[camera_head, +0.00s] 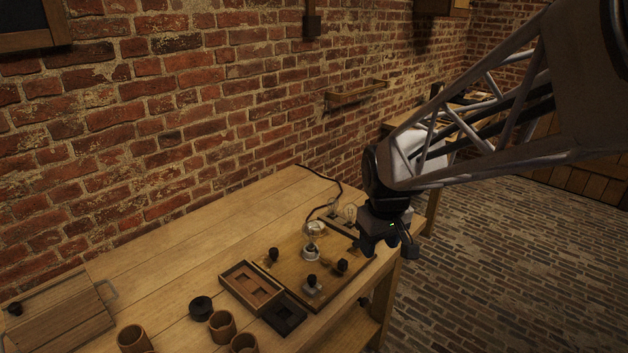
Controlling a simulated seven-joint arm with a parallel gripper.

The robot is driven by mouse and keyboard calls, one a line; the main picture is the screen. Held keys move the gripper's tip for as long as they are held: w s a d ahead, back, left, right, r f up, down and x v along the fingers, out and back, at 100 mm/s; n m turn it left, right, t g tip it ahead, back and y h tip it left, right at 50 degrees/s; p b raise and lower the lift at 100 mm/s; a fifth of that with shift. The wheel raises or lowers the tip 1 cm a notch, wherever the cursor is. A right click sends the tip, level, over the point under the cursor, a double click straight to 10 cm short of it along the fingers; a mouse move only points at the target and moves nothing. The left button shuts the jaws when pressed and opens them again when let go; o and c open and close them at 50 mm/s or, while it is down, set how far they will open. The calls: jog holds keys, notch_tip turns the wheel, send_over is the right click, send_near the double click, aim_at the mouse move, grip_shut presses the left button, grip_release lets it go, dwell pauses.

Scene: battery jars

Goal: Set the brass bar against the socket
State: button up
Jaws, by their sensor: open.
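A wooden board (290,249) lies near the right end of the workbench. A pale, rounded socket-like fitting with a glassy top (312,238) stands upright on it; I take this to be the socket. Several black-knobbed pieces stand around it, including one on a pale base (312,286) at the board's front and another knob (341,265) to its right. I cannot make out which piece is the brass bar. My gripper (389,248) is open, pointing down with its fingers apart, to the right of the socket near the bench's right end. Nothing shows between the fingers.
A wooden compartment tray (232,268) and a black tray (284,316) sit left and front of the board. A black disc (200,307) and several brown jars (222,327) stand further left. Small bulbs (350,212) and a black cord (318,172) lie behind.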

jog(key=w+a+f+n, duration=0.2)
jog(key=w+f+n, duration=0.1)
jog(key=w+f, duration=0.55)
jog(key=n+g, duration=0.1)
jog(key=n, duration=0.1)
send_over(343, 261)
notch_tip(343, 261, down, 6)
jog(key=shift+f, duration=0.2)
jog(key=shift+f, duration=0.15)
jog(key=shift+f, duration=3.75)
grip_shut()
